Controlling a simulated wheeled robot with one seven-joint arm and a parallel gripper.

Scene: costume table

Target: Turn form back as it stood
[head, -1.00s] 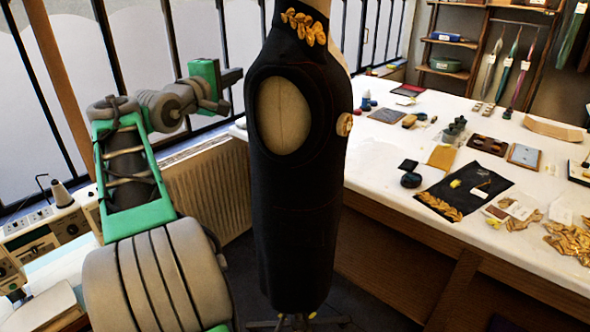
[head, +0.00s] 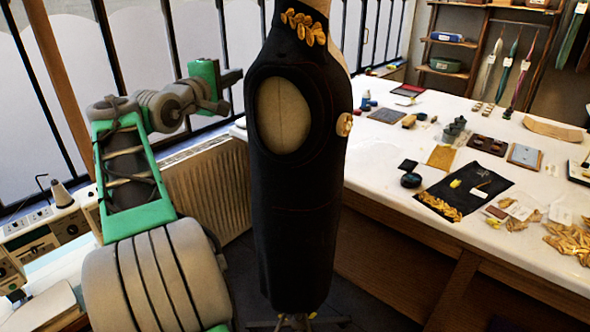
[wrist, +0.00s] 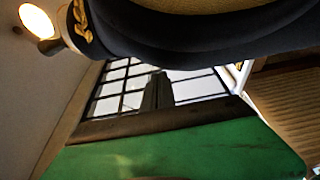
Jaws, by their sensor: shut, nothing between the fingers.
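The dress form wears a long black garment (head: 300,220) and stands upright in the middle of the head view. Its beige side shows through a round armhole (head: 284,115) facing me. In the wrist view the dark garment (wrist: 200,32) fills the top, with gold trim (wrist: 80,22) at upper left.
A white-topped table (head: 385,165) with black cloth, gold leaves and small tools stands right of the form. A radiator (head: 205,190) and barred windows stand behind my arm. A machine (head: 35,240) is at lower left. A stand (head: 300,322) supports the form.

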